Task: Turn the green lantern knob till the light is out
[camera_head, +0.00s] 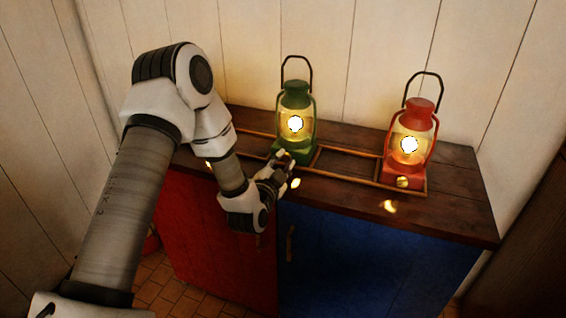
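The green lantern (294,101) stands on the wooden counter with its light glowing bright yellow-white. My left gripper (286,162) is at the front of the lantern's green base, its fingertips close to or touching it. The gripper covers the front of the base, so the green lantern knob is hidden. At this size I cannot tell if the fingers are open or shut on the knob. My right gripper is not in view.
A lit red lantern (419,107) with a brass knob (403,182) stands to the right. A low wooden rail (345,181) runs around the lanterns on the counter (455,208). Red (215,240) and blue (365,265) cupboard doors are below. A plank wall is close behind.

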